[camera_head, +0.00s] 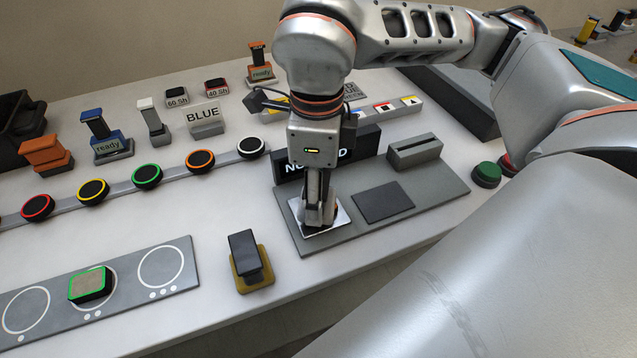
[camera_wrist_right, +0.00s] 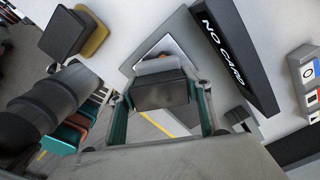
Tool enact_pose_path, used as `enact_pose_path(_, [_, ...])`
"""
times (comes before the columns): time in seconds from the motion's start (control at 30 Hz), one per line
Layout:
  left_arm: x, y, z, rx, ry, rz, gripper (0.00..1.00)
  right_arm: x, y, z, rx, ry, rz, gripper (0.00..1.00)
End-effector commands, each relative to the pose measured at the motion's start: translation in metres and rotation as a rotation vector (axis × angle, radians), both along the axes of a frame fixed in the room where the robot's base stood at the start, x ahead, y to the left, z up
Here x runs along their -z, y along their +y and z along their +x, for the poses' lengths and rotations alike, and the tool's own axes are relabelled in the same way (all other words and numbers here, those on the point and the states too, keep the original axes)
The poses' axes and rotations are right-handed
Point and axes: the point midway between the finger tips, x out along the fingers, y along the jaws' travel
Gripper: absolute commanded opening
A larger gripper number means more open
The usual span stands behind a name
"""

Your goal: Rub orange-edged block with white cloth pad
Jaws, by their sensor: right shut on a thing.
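My right gripper (camera_head: 320,215) points down over a white square (camera_head: 342,217) on the grey plate (camera_head: 425,210). In the right wrist view my gripper (camera_wrist_right: 165,112) is shut on a dark grey handle-like block (camera_wrist_right: 160,94). A small orange-brown patch (camera_wrist_right: 155,64) shows just past the held block, over the white square (camera_wrist_right: 166,46). It may be the orange-edged block, mostly hidden. I cannot tell whether the held thing touches it. My left gripper is not in view.
A dark-handled piece with an olive base (camera_head: 250,268) stands left of the plate. A green-edged block (camera_head: 90,284) sits on a strip of circles (camera_head: 130,285). Behind are the NO CARD display (camera_head: 365,143) and a slotted box (camera_head: 413,151).

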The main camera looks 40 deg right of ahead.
Motion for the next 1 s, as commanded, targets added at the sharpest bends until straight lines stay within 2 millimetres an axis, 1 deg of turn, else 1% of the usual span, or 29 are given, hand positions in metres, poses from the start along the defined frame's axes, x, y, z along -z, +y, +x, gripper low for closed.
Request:
enact_pose_path(0.03, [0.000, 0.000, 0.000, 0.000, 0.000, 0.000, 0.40, 0.002, 0.001, -0.003, -0.003, 0.008, -0.002, 0.31])
enact_pose_path(0.17, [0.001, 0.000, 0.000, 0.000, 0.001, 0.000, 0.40, 0.002, 0.000, -0.003, -0.002, 0.011, -0.002, 0.31])
enact_pose_path(0.67, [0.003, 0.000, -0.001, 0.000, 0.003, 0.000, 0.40, 0.002, -0.017, 0.016, 0.003, 0.006, -0.003, 0.31])
enact_pose_path(0.83, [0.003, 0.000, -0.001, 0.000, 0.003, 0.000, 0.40, 0.002, -0.014, 0.014, 0.001, 0.004, -0.002, 0.31])
enact_pose_path(1.0, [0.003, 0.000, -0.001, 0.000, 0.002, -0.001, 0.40, 0.002, -0.008, 0.007, -0.003, 0.006, -0.002, 0.31])
